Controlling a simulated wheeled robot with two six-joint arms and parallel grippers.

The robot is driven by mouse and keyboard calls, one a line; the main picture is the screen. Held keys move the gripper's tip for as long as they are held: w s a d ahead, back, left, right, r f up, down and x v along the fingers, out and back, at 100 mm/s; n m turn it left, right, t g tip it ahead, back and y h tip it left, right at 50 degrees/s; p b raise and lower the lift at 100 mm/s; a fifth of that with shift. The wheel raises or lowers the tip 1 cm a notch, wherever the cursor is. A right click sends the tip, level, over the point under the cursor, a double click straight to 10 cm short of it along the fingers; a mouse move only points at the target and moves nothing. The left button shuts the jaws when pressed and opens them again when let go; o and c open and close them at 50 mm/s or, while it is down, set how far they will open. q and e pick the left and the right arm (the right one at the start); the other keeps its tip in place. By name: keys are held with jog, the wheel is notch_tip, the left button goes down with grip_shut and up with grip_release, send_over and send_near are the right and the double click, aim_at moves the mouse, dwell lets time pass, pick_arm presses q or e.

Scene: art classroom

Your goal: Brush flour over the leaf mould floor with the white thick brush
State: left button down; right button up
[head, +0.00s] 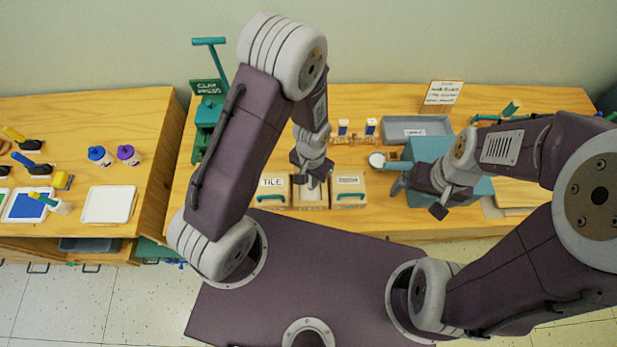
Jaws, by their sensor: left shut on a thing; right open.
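My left gripper (311,172) is in the middle of the bench, above the middle one of three light wooden boxes. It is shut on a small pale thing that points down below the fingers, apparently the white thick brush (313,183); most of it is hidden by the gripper. The middle wooden box (310,203) seems to be the leaf mould, but its floor is largely covered by my gripper and cannot be made out. My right gripper (418,198) is open and empty in front of the teal box. A small round dish with white contents (377,160) may hold the flour.
The TILE box (271,200) and another labelled box (348,202) flank the middle one closely. A teal box (428,150), a grey tray (402,129) and a green clay press (207,115) stand around. Paint bottles (128,154) are on the left table.

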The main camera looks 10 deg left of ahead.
pick_arm(q)
jog(key=shift+w+d, duration=0.1)
jog(key=shift+d, duration=0.25)
jog(key=shift+d, duration=0.3)
jog(key=shift+r+p, duration=0.65)
jog(key=shift+p, duration=0.1)
notch_tip(320, 180, up, 8)
jog(key=p, duration=0.7)
